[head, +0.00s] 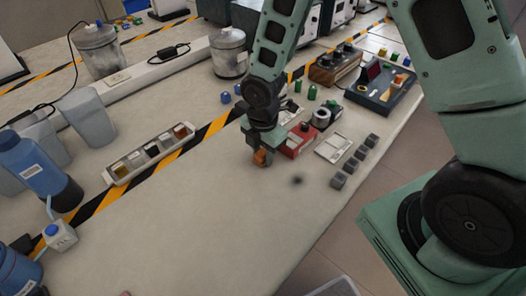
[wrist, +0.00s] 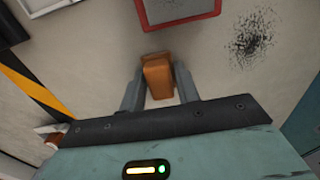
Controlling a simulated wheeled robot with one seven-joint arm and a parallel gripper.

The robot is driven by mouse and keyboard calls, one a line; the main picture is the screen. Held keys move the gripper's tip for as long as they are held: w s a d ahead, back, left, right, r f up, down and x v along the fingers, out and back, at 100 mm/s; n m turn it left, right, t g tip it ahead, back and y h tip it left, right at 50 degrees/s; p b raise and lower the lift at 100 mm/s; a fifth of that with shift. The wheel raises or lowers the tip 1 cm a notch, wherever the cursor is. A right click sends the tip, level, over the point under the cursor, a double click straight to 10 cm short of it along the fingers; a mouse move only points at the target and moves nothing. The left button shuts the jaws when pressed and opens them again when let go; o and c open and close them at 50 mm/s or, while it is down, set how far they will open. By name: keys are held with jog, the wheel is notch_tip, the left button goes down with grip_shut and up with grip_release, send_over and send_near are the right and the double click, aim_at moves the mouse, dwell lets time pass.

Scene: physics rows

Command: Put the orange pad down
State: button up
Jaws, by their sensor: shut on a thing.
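The orange pad (head: 261,157) is a small orange-brown block held between the fingers of my gripper (head: 262,150). In the wrist view the pad (wrist: 158,77) sits between the two grey fingers of my gripper (wrist: 159,85), which are shut on it. The gripper points down over the pale bench top (head: 190,220). I cannot tell exactly how high the pad is above the bench.
A red-edged box (head: 298,140) stands just beyond the gripper, with a pale tray (head: 332,148) and several dark cubes (head: 355,162) to its right. A dark smudge (head: 297,181) marks the bench. A sample tray (head: 150,153) lies left. The near bench is clear.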

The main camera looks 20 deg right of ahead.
aim_at(263, 151)
jog(key=shift+s+f+b, duration=0.2)
jog(key=shift+f+b, duration=0.1)
jog(key=shift+f, duration=0.3)
jog(key=o, duration=0.9)
jog(key=shift+c, duration=0.2)
jog(key=shift+o, duration=0.7)
jog(key=shift+f, duration=0.15)
jog(key=shift+s, duration=0.1)
notch_tip(263, 151, up, 12)
jog(key=p, duration=0.2)
jog(key=s+a+r+m, duration=0.3)
jog(key=s+r+m, duration=0.2)
jog(key=s+m, duration=0.2)
jog(key=s+a+r+m, duration=0.3)
jog(key=s+r+m, duration=0.2)
jog(key=s, duration=0.7)
jog(key=m, duration=0.2)
jog(key=shift+s+a+r+m+y, duration=0.2)
jog(key=shift+s+m+y, duration=0.1)
jog(key=shift+m, duration=0.1)
